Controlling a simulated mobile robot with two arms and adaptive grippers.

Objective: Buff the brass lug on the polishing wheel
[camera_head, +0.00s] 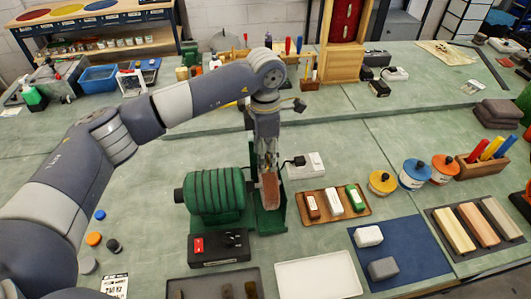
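The polishing wheel (270,190) is a brownish disc on the right side of a green bench motor (213,194), in front of a green upright plate. My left arm reaches in from the left, and its gripper (267,165) points down just above the wheel. The fingertips are small and overlap the wheel's top in the picture, so I cannot tell whether they are open or shut or touching it. I cannot make out the brass lug; it may be hidden at the fingers. My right gripper is not in view.
A red-and-black switch box (219,248) stands before the motor. A wooden tray (334,217) with compound bars is close right of the wheel. An empty white tray (318,278) and a dark tray (178,289) lie in front. Lidded jars (383,182) stand further right.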

